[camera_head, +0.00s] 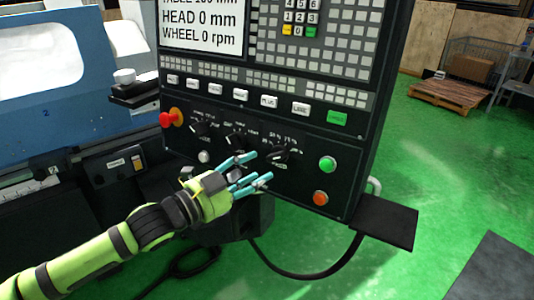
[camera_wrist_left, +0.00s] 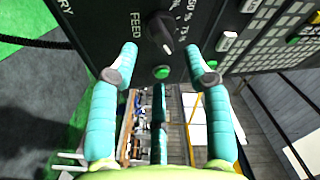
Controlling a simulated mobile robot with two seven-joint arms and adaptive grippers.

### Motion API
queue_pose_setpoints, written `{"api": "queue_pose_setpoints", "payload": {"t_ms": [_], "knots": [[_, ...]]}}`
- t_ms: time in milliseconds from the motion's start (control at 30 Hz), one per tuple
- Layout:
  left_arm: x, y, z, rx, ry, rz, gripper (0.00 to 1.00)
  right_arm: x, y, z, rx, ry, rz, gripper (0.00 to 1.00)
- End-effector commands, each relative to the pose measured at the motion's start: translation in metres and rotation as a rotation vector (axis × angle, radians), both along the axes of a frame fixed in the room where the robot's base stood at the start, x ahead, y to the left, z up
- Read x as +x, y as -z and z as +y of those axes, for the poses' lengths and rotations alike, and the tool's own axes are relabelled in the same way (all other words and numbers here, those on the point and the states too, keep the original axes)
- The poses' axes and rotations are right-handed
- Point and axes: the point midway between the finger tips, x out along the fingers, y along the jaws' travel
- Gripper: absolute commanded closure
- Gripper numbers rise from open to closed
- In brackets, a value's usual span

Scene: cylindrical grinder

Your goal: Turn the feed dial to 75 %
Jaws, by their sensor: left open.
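The feed dial (camera_head: 279,155) is a black knob, the rightmost of several on the lower part of the dark control panel. It also shows in the left wrist view (camera_wrist_left: 160,30), beside the word FEED, with percent marks around it. The exact setting is too small to read. My left gripper (camera_head: 258,168) is open and empty, just below and left of the dial in the head view. In the left wrist view, the teal fingertips (camera_wrist_left: 162,52) are spread, with the dial ahead between them, apparently not touched. My right gripper is not in view.
Other dark dials (camera_head: 236,140) sit to the left. A green button (camera_head: 327,164) and an orange button (camera_head: 320,198) are right of the dial. A red emergency knob (camera_head: 171,118) is at the panel's left. A black shelf (camera_head: 388,222) juts out at lower right.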

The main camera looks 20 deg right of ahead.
Motion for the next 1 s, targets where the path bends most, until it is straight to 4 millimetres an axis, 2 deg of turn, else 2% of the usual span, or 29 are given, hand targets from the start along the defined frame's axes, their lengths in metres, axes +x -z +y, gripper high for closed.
{"api": "queue_pose_setpoints", "payload": {"t_ms": [33,100,200,267,500,667,700,767,800,1000], "knots": [[0.004,-0.003,-0.009,-0.001,0.001,0.002,0.51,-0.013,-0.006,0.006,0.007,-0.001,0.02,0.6],[0.008,-0.003,-0.019,-0.001,0.001,0.002,0.51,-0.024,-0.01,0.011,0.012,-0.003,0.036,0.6],[0.014,-0.003,-0.03,-0.001,0.001,0.002,0.51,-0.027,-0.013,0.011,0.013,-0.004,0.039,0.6],[0.017,-0.002,-0.035,0.0,-0.001,0.001,0.51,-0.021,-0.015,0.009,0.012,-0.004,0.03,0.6],[0.02,0.0,-0.042,-0.002,-0.001,-0.001,0.51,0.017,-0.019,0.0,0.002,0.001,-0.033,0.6],[0.02,0.0,-0.042,-0.002,-0.001,-0.001,0.51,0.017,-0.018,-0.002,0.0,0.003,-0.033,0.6],[0.02,0.0,-0.042,-0.002,-0.002,0.0,0.67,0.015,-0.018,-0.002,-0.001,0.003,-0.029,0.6],[0.02,0.0,-0.042,-0.002,-0.002,0.0,0.91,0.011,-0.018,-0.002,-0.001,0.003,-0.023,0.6],[0.02,0.0,-0.042,-0.001,-0.002,0.0,1.0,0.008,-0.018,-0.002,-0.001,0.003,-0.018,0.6],[0.02,0.0,-0.042,-0.002,-0.002,0.001,1.0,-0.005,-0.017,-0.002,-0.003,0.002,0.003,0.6]]}}
